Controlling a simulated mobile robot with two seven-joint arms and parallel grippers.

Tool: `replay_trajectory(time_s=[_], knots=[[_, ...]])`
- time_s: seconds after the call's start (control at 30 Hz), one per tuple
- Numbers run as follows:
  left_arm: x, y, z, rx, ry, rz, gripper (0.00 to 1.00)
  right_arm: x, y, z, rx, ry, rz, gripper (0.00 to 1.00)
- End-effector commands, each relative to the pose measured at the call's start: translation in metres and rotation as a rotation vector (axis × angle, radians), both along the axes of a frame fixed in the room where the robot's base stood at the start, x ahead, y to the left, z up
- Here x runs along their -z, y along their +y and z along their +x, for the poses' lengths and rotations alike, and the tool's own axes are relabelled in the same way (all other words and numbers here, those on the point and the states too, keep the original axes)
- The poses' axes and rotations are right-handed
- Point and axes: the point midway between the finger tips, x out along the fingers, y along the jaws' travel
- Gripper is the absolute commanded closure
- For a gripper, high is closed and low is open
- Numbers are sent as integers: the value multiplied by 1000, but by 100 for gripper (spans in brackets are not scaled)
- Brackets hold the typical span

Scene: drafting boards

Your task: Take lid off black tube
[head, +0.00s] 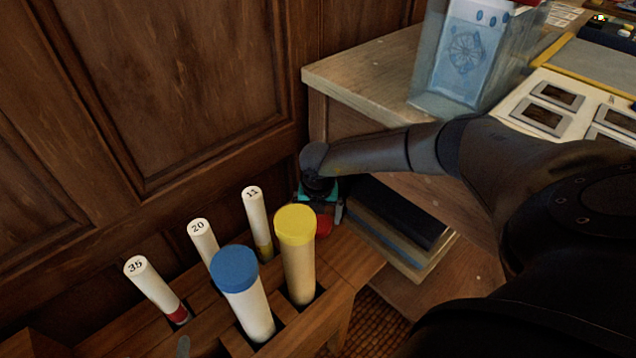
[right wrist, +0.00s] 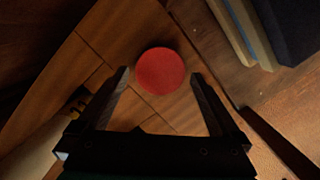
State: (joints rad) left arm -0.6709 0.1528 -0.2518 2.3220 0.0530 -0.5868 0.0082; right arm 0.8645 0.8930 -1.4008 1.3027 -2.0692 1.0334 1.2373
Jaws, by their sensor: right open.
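A round red lid (right wrist: 160,71) shows from above in the right wrist view, set over the wooden rack. It is partly visible in the head view (head: 320,225) below my right gripper. The body of the tube under it is hidden, so I cannot tell its colour. My right gripper (right wrist: 160,77) is open, with one fingertip on each side of the lid's near edge and gaps between. In the head view my right gripper (head: 322,207) is behind the yellow-capped tube, partly hidden by its own wrist. My left gripper is not in view.
The wooden rack (head: 345,279) also holds a yellow-capped tube (head: 298,262), a blue-capped tube (head: 243,300) and white tubes marked 35 (head: 150,283), 20 (head: 204,240) and 11 (head: 256,215). Dark books (head: 395,215) lie right of the gripper. A panelled wall (head: 200,90) stands behind.

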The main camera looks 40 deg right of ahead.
Motion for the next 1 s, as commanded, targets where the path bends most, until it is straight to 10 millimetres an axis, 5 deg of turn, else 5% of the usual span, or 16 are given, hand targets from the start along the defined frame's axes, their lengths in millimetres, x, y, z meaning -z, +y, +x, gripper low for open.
replay_trajectory(time_s=[1.0], knots=[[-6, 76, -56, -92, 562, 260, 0, -59, 5, -7, 0, 1, -1, 0]])
